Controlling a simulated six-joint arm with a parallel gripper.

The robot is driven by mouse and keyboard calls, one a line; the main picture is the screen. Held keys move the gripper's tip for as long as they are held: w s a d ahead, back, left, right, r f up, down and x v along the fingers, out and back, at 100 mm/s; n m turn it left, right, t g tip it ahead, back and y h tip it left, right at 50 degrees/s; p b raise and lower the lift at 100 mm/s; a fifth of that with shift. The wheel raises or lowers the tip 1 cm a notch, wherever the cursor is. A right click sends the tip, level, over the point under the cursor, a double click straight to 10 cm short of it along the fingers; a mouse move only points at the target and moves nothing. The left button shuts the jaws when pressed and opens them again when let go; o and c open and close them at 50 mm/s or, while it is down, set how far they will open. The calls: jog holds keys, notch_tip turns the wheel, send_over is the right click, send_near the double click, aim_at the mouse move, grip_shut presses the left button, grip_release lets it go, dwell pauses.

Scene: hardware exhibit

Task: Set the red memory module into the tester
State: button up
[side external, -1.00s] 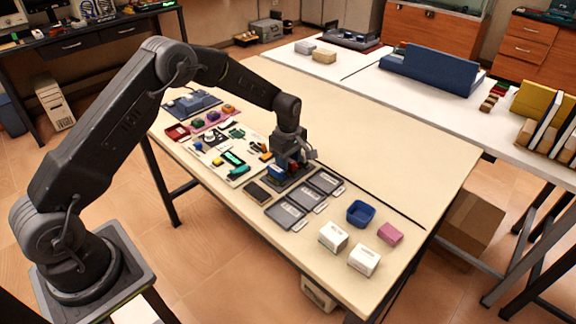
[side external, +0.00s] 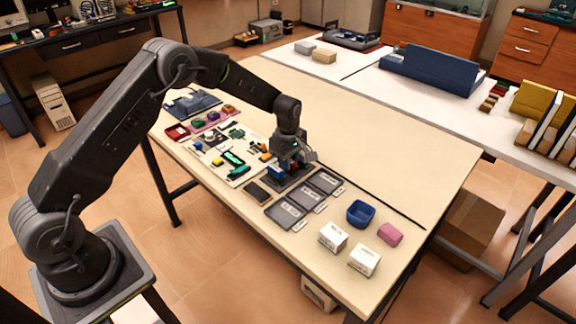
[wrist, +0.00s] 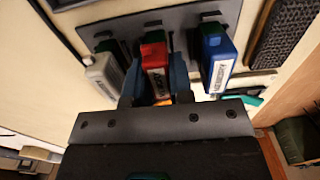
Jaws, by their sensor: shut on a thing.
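The red memory module (wrist: 155,75) stands between the fingers of my gripper (wrist: 156,82) in the wrist view, and the fingers are shut on it. It is in line with a grey-white module (wrist: 103,72) on its left and a blue module (wrist: 217,58) on its right. All three are over a dark grey plate (wrist: 185,18); whether the red one's foot is seated there is hidden. In the side view my gripper (side external: 290,164) is low over this plate, with the blue module (side external: 275,172) beside it. I cannot tell which thing is the tester.
Several flat grey trays (side external: 286,212) lie to the right of the plate. A blue bin (side external: 361,213), white boxes (side external: 333,237) and a pink block (side external: 390,234) stand near the table's right end. A white board with small parts (side external: 228,158) lies left. The table's far side is clear.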

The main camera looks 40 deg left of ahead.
jog(key=shift+r, duration=3.3)
jog(key=shift+o, duration=1)
jog(key=shift+a, duration=0.1)
jog(key=shift+c, duration=0.8)
jog(key=w+a+r, duration=0.1)
jog(key=a, duration=1.3)
jog(key=shift+a+f, duration=0.15)
jog(key=shift+f, duration=2.8)
jog(key=shift+f, duration=0.65)
